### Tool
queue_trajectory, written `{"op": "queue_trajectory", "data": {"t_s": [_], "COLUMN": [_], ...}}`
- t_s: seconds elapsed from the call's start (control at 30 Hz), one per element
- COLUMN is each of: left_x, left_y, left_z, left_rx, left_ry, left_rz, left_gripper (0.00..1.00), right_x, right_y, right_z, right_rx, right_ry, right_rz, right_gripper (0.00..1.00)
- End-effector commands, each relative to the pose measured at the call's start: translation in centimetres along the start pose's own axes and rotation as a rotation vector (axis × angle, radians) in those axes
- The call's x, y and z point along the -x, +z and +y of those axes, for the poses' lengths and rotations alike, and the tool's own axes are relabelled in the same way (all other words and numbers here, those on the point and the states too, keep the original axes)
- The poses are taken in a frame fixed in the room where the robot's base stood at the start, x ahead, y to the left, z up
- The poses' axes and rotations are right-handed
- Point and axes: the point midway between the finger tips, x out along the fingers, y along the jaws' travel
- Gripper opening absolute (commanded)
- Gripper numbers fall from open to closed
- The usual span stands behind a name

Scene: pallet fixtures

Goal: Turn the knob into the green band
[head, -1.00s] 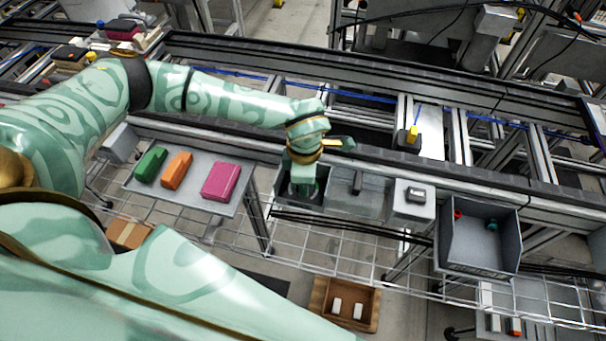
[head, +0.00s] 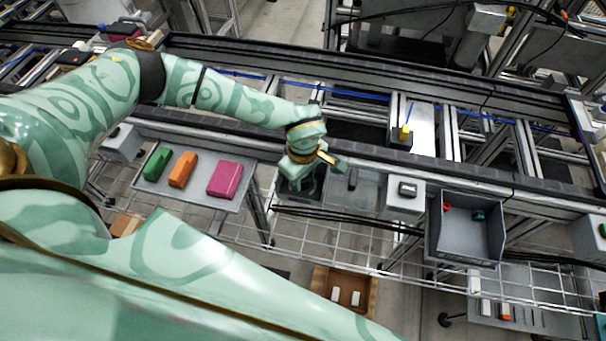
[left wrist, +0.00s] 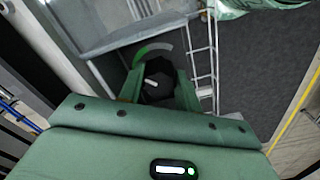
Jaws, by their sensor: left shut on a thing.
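In the left wrist view the knob (left wrist: 160,77) is dark and many-sided, with a short white pointer mark (left wrist: 151,83) directed to the left. Behind it a dial arc shows a green band (left wrist: 148,51) at upper left and a grey stretch beside it. The mark does not line up with the bright part of the green band. My left gripper (left wrist: 159,90) is shut on the knob, one green finger on each side. In the head view my left gripper (head: 298,184) reaches down at the grey fixture and hides the knob. My right gripper is not in view.
A grey tray (head: 205,198) left of the gripper holds green, orange and magenta blocks. Right of it stand a grey box with a dark switch (head: 407,190) and an open grey bin (head: 466,243). A conveyor rail (head: 370,160) runs behind.

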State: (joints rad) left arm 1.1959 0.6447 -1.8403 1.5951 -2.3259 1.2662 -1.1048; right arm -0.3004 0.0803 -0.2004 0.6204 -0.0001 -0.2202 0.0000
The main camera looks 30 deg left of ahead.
Motion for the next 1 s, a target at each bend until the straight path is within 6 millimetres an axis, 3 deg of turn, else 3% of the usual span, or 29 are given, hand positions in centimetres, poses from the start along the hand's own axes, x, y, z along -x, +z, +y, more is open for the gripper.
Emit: {"op": "queue_trajectory", "data": {"t_s": [0.53,0.57,0.63,1.0], "left_x": [0.19,0.19,0.18,0.07], "left_y": [-0.02,-0.02,-0.02,-0.06], "left_z": [0.23,0.23,0.21,0.14], "left_rx": [-0.025,-0.025,-0.025,-0.025], "left_ry": [0.006,0.006,0.006,0.004], "left_rz": [-0.001,0.0,0.0,0.001], "left_gripper": [0.11,0.36,0.55,0.55], "right_x": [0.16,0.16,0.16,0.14], "right_y": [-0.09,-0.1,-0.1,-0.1], "right_z": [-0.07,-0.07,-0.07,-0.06], "right_rx": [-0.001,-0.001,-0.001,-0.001], "right_ry": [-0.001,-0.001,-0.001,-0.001], "right_rz": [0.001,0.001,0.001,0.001], "right_gripper": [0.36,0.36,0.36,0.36]}}
